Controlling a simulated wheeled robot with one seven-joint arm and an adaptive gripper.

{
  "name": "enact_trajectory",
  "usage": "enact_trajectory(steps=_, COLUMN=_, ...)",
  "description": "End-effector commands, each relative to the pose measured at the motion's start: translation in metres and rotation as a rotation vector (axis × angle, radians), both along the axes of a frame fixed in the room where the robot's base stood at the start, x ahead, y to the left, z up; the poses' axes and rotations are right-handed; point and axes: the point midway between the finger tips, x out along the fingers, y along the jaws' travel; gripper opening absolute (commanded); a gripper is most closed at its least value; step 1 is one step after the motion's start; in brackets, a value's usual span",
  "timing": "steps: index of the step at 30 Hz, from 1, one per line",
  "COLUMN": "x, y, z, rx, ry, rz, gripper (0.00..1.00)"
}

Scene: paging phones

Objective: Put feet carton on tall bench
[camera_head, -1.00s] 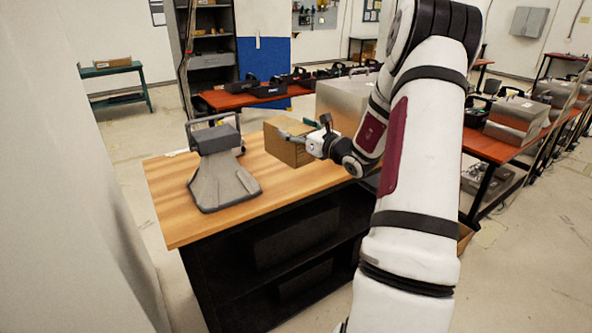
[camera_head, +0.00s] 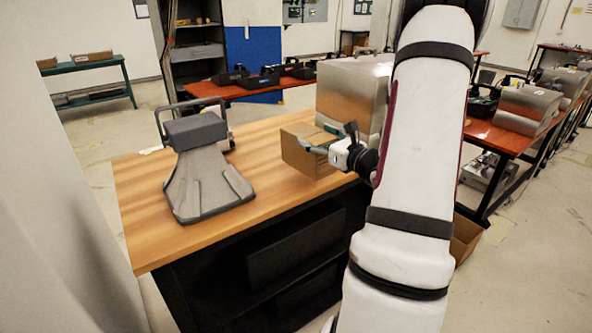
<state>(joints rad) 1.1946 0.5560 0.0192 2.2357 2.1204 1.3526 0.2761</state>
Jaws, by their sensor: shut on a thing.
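The brown cardboard carton (camera_head: 300,155) is at the right part of the wood-topped tall bench (camera_head: 265,190). My gripper (camera_head: 328,140) is shut on the carton's right side, with one finger over its upper edge and one nearer me. The carton looks slightly tilted. I cannot tell whether its underside touches the bench top or hangs just above it. My arm hides part of the bench's right end.
A grey device with a handle (camera_head: 205,170) stands on the bench's left part. A large metal box (camera_head: 350,95) stands right behind the carton. The bench top between device and carton is clear. A red table with black trays (camera_head: 262,82) is behind.

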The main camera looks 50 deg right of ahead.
Motion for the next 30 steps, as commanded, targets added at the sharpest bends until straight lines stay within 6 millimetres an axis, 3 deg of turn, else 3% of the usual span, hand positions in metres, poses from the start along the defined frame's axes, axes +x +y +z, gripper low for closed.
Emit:
enact_trajectory(steps=6, x=-0.045, y=0.03, z=-0.007, rx=0.005, ry=-0.021, rz=-0.028, gripper=0.25)
enact_trajectory(steps=11, x=-0.051, y=0.035, z=-0.007, rx=0.006, ry=-0.03, rz=-0.037, gripper=0.25)
enact_trajectory(steps=30, x=0.061, y=-0.036, z=-0.019, rx=0.004, ry=-0.032, rz=-0.038, gripper=0.25)
